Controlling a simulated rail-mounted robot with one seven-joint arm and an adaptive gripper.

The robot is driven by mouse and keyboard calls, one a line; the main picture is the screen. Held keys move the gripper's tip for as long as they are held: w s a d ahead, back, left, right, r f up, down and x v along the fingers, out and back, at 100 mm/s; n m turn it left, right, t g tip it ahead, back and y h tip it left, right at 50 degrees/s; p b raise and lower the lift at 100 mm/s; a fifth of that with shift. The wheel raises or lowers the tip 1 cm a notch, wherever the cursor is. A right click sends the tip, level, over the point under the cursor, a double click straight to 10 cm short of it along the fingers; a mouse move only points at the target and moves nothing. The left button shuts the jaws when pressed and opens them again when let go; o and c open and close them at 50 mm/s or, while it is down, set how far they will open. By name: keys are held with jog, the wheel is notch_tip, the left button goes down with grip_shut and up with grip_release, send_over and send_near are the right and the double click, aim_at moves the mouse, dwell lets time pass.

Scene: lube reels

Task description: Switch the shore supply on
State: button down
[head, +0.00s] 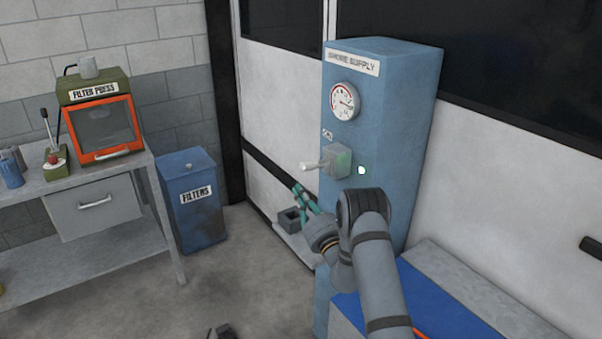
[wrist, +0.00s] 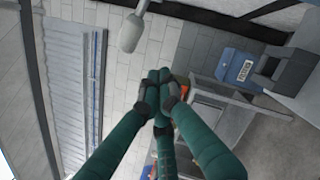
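The shore supply is a tall blue cabinet (head: 395,105) labelled "SHORE SUPPLY" in the head view. A grey switch box (head: 338,160) on its front carries a pale lever (head: 315,165) that sticks out roughly level to the left. The rounded lever end (wrist: 131,34) shows at the top of the wrist view. My gripper (head: 299,191) has teal fingers and is just below the lever, apart from it. In the wrist view its fingertips (wrist: 160,78) are drawn together, with nothing visible between them. A small pale-green light (head: 361,170) shows right of the switch box.
A round gauge (head: 345,101) sits above the switch. A grey block-like fixture (head: 291,220) is low behind my gripper. A blue filters bin (head: 193,200) and a workbench (head: 90,180) with an orange-fronted filter press (head: 103,128) stand left. Floor between bin and cabinet is open.

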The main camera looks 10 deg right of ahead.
aim_at(313, 166)
jog(key=w+r+p, duration=0.1)
jog(key=w+p, duration=0.1)
jog(key=w+r+p, duration=0.1)
jog(key=r+p, duration=0.1)
jog(key=shift+w+d+r, duration=0.2)
jog(key=shift+w+d, duration=0.15)
jog(key=shift+d, duration=0.05)
jog(key=shift+d, duration=0.1)
jog(key=shift+r+m+p, duration=0.8)
jog(key=shift+p, duration=0.4)
jog(key=shift+r+h, duration=0.35)
jog(key=shift+h, duration=0.05)
jog(key=shift+f, duration=0.1)
